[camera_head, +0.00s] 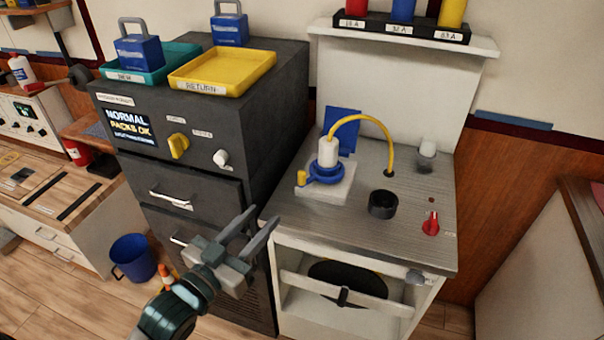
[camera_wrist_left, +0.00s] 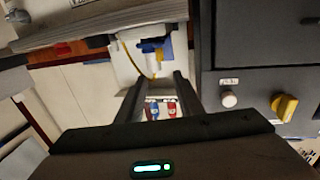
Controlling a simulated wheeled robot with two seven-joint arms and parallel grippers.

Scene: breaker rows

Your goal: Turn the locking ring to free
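The blue locking ring (camera_head: 326,174) sits around the base of a white connector (camera_head: 328,151) on a pale plate (camera_head: 335,192) on the workbench. A yellow piece (camera_head: 301,178) stands at the ring's left side. A yellow cable (camera_head: 375,122) arcs from the connector's top to a hole in the bench. The ring shows small in the left wrist view (camera_wrist_left: 148,47), which looks upside down. My left gripper (camera_head: 262,215) is open and empty, in front of the bench's left edge and apart from the ring. My right gripper is not in view.
A dark cabinet (camera_head: 250,120) with yellow and white knobs, handles and trays stands left of the bench. On the bench (camera_head: 410,200) are a black round cup (camera_head: 383,204), a red knob (camera_head: 431,224) and a blue panel (camera_head: 343,128) behind the connector. A blue bucket (camera_head: 134,258) stands on the floor.

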